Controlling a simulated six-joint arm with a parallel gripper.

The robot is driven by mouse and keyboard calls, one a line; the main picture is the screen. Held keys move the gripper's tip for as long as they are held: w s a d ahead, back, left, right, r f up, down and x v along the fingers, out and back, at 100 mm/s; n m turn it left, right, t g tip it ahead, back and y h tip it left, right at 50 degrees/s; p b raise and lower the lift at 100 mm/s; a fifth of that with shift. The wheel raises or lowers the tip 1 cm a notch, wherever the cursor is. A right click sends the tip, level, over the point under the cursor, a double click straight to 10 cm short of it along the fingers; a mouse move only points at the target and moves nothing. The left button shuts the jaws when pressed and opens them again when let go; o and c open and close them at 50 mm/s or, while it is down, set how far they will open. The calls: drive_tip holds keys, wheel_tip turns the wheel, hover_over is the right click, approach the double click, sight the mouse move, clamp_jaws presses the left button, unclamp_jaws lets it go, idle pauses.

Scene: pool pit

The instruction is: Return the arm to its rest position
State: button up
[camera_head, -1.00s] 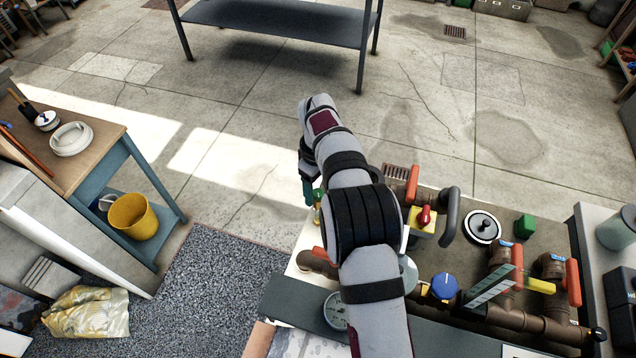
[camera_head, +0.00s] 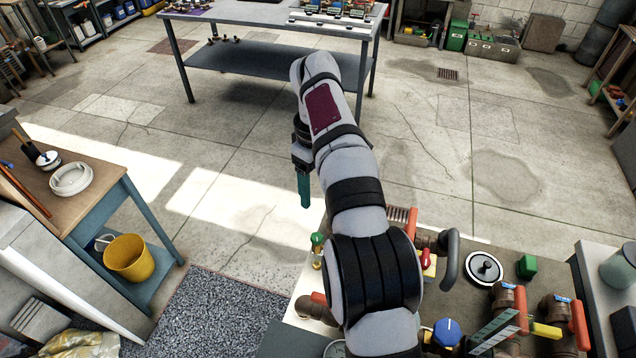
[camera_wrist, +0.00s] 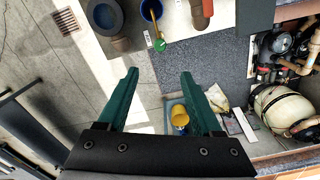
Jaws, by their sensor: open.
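My gripper (camera_head: 304,190) hangs at the end of my raised arm, left of the pipe bench in the head view. Its teal fingers point down and hold nothing. In the wrist view my gripper (camera_wrist: 158,92) shows two teal fingers spread wide apart with an empty gap between them. Below the gap are the floor and the bench's edge. My arm hides part of the bench and its pipework in the head view.
The bench holds brown pipes with orange-handled valves, a blue knob (camera_head: 447,332), a round black-and-white lid (camera_head: 484,269) and a green block (camera_head: 527,266). A wooden table (camera_head: 95,192) stands left above a yellow bucket (camera_head: 130,258). A steel table (camera_head: 270,62) stands behind. Open floor lies between.

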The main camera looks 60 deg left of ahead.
drive_tip(key=w+d+r+m, duration=0.3)
drive_tip(key=w+d+m, duration=0.15)
drive_tip(key=d, duration=0.55)
drive_tip(key=w+d+r+m, duration=0.3)
drive_tip(key=d+m, duration=0.2)
drive_tip(key=d, duration=0.5)
drive_tip(key=w+d+r+m, duration=0.3)
drive_tip(key=w+d+m, duration=0.15)
drive_tip(key=d, duration=0.55)
drive_tip(key=s+d+f+m+y, duration=0.1)
drive_tip(key=s+d+f+m, duration=0.2)
drive_tip(key=s+d+m, duration=0.4)
drive_tip(key=s+d+f+m, duration=0.4)
drive_tip(key=s+d+m, duration=0.3)
drive_tip(key=s+d, duration=0.2)
drive_tip(key=shift+d+y, duration=0.4)
drive_tip(key=shift+d, duration=0.7)
